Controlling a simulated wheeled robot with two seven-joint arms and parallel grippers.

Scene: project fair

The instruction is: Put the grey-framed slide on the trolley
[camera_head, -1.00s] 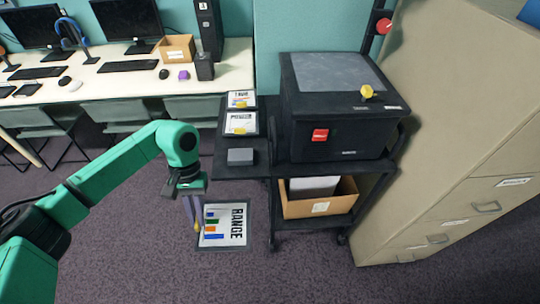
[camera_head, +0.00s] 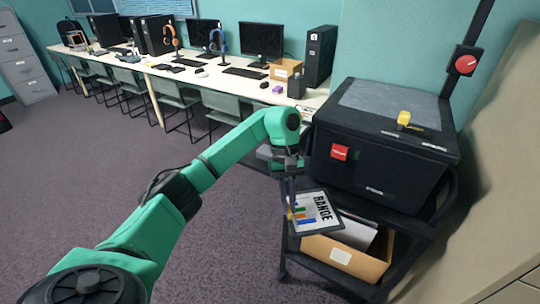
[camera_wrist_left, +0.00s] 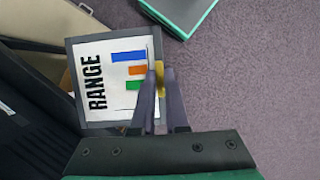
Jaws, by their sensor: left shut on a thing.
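The grey-framed slide (camera_head: 317,212) is a flat white sheet reading RANGE with coloured bars and a yellow tab. My left gripper (camera_head: 290,197) is shut on the tab edge and holds the slide tilted at the near left side of the black trolley (camera_head: 330,273). In the left wrist view the slide (camera_wrist_left: 97,93) hangs to the left of my left gripper (camera_wrist_left: 160,78), with the yellow tab between the fingers. Whether the slide touches the trolley I cannot tell. My right gripper is not in view.
A black projector box (camera_head: 375,165) with a red label fills the trolley's top. A cardboard box (camera_head: 345,258) sits on its lower shelf. A tan cabinet (camera_head: 500,220) stands close on the right. A computer desk (camera_head: 225,84) with chairs runs behind.

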